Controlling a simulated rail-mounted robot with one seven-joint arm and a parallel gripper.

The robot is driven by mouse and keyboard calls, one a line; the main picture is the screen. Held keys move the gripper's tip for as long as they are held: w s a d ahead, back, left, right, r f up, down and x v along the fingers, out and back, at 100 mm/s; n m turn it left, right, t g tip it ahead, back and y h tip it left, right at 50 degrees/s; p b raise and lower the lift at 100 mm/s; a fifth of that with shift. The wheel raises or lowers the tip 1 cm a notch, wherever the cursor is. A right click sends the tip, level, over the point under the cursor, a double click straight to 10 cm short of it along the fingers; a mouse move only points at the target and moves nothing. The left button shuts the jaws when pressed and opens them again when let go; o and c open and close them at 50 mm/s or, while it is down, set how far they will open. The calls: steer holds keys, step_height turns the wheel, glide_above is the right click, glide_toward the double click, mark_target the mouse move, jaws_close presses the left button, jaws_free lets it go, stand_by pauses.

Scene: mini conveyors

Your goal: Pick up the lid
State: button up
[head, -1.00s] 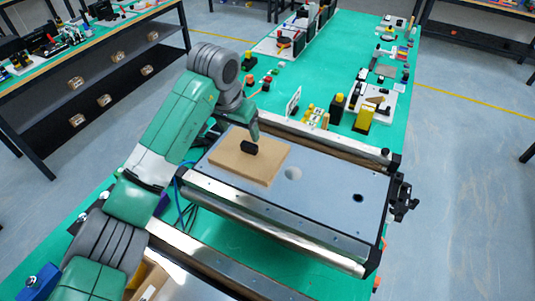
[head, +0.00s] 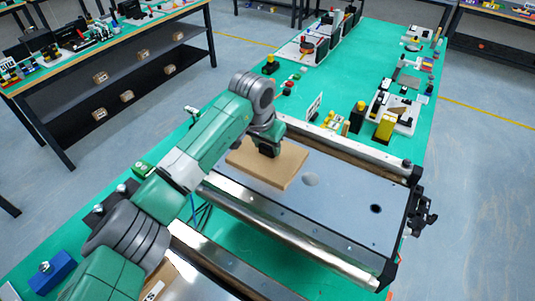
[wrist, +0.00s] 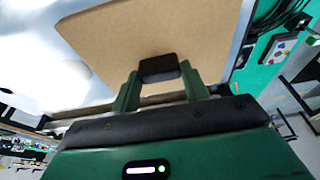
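The lid is a flat tan square board (head: 285,172) with a small black block handle on top. It lies on the grey top of the mini conveyor (head: 345,205), towards its left end. My gripper (head: 268,151) is down at the lid's middle and covers most of the handle in the head view. In the wrist view the handle (wrist: 158,68) sits between the tips of my two green fingers (wrist: 160,80), with the lid (wrist: 150,38) behind it. The fingers look spread, one at each side of the handle; any contact is hard to tell.
A metal rail (head: 290,240) runs along the conveyor's near side. A pale round spot and a dark hole (head: 376,208) mark the bare top right of the lid. Yellow and black parts (head: 385,127) stand behind the conveyor. A blue block (head: 52,274) is at lower left.

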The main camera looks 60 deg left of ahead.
mark_target(267, 148)
steer(key=c, duration=0.3)
step_height(267, 148, up, 10)
steer(key=shift+r+p, duration=0.1)
steer(key=shift+p, duration=0.45)
